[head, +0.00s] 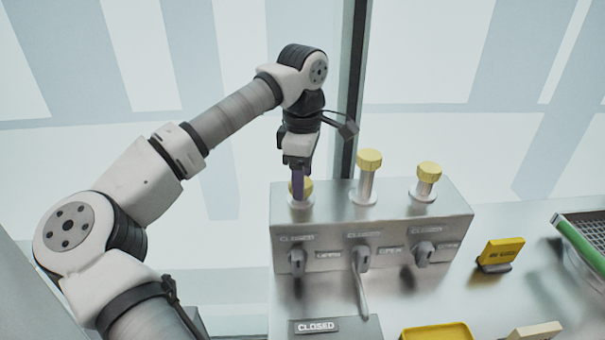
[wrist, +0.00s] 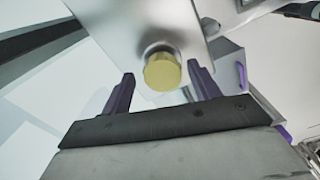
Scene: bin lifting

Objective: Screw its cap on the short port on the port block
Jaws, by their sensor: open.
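The metal port block (head: 365,220) stands on the bench with three ports in a row on its top, each with a yellow cap. The left port is the lowest-looking, and its cap (head: 307,186) is partly hidden by my gripper (head: 298,178). In the wrist view this cap (wrist: 162,73) lies between the purple fingers of my gripper (wrist: 161,80), with gaps on both sides. The gripper is open and not closed on the cap. I cannot tell how far the cap is threaded. The middle port (head: 366,188) is tall; the right port (head: 424,190) is shorter.
Several grey valve handles (head: 361,258) with CLOSED labels line the block's front. A CLOSED plate (head: 318,326), a yellow tray (head: 437,332), a yellow sign (head: 500,254) and a green-edged rack (head: 580,243) are on the bench. The middle port's cap (head: 369,159) stands right of my gripper.

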